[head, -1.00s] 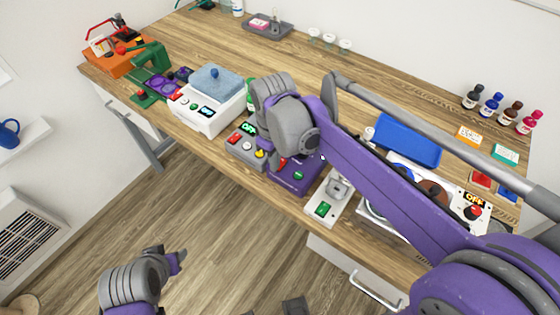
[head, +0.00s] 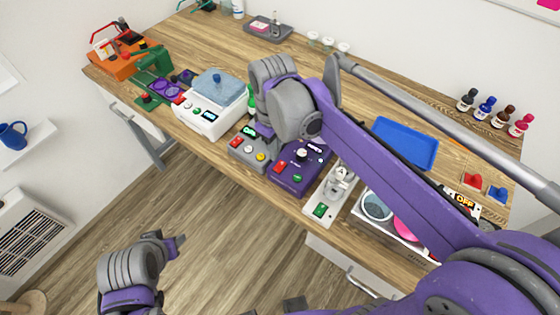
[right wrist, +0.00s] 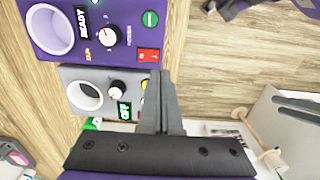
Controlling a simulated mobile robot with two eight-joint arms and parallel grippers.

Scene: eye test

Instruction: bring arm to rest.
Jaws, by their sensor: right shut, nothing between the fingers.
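My right arm reaches in from the right in the head view, its grey ribbed joint (head: 272,70) above the counter. My right gripper (right wrist: 162,80) shows in the right wrist view with its fingers shut together and nothing between them. Its tips overlap the edge of a grey control box (right wrist: 75,75) there; I cannot tell the gap. In the head view the arm hides most of this gripper. My left arm (head: 135,270) is at the lower left, over the floor and apart from the counter. Its fingers cannot be made out clearly.
The wooden counter (head: 350,82) carries a purple control box (head: 290,183), a white machine (head: 208,120), a grey-white device (head: 325,195) and a blue tray (head: 405,143). Several small bottles (head: 485,105) stand at the back right. Open floor (head: 230,230) lies in front.

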